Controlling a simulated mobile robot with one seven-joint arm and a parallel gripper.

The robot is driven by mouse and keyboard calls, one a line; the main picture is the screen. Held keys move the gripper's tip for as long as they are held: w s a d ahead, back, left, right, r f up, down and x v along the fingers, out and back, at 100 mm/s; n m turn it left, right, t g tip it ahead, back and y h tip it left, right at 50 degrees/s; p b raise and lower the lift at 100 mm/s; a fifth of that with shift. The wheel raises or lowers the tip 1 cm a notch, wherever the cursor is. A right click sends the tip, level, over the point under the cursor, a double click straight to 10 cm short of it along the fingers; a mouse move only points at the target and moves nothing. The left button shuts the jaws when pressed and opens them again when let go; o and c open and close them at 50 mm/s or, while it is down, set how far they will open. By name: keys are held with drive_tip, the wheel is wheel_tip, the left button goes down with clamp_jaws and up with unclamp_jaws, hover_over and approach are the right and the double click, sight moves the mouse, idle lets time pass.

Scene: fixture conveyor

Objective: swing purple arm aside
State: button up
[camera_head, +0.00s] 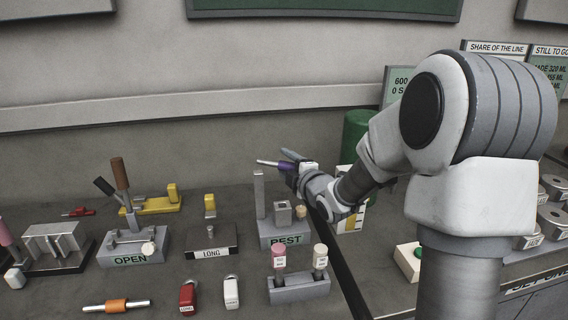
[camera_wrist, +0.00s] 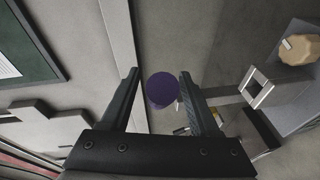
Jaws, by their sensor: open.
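The purple arm (camera_head: 285,166) shows in the head view as a short purple piece with a pale rod pointing left, beside my gripper (camera_head: 291,160) above the back of the bench. In the wrist view, its round purple end (camera_wrist: 161,90) lies between the two dark fingers of my gripper (camera_wrist: 158,74). The arm's mount is hidden.
A grey fixture marked REST (camera_head: 286,241), with a tall post, stands below my gripper. Left of it are a LONG block (camera_head: 211,252) and an OPEN fixture (camera_head: 130,260). A green cylinder (camera_head: 355,132) stands behind my arm.

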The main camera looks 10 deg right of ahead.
drive_tip(key=shift+w+a, duration=0.2)
drive_tip(key=shift+w, duration=0.4)
clamp_jaws()
idle(1.1)
